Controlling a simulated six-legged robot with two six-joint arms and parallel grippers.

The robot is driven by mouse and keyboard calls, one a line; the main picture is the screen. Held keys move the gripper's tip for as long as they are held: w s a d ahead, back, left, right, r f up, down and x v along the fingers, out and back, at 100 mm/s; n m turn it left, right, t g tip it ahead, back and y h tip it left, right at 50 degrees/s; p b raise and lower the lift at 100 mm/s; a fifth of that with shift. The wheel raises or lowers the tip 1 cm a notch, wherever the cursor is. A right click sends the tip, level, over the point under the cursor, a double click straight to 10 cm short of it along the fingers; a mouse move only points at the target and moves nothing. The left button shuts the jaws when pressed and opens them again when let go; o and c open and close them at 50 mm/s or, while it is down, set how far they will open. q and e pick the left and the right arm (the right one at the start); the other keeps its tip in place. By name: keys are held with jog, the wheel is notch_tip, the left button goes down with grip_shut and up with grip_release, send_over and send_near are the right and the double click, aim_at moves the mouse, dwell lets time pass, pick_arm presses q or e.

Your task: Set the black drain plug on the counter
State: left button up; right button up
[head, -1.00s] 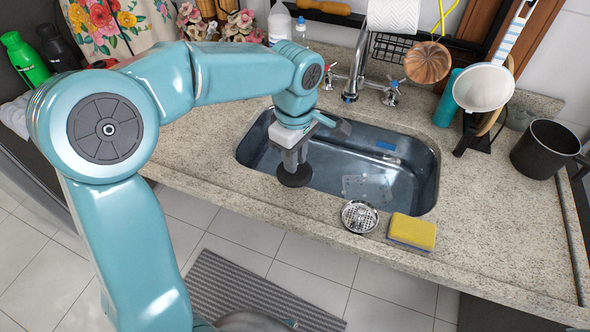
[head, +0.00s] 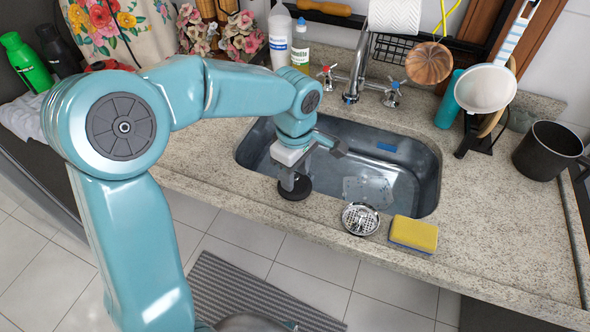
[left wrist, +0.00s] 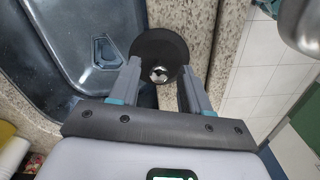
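The black drain plug (head: 295,191) is a round dark disc at the sink's front left edge, on the strip of counter (head: 225,182). In the left wrist view the plug (left wrist: 172,45) shows a small metal knob at its middle. My left gripper (head: 294,179) is right over the plug. In the left wrist view its fingers (left wrist: 161,68) stand apart on either side of the knob, with gaps between, so it is open. The plug's underside is hidden. My right gripper is not in view.
The sink basin (head: 405,195) lies just behind the plug. A metal strainer (head: 360,218) and a yellow sponge (head: 413,233) sit on the counter to the right. The faucet (head: 355,75) stands behind the sink. The counter's front edge is close.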

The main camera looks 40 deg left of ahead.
pick_arm(q)
jog(key=shift+r, duration=0.2)
jog(key=shift+w+r, duration=0.15)
jog(key=shift+r, duration=0.2)
notch_tip(320, 180, up, 11)
jog(key=p, duration=0.1)
jog(key=shift+r, duration=0.15)
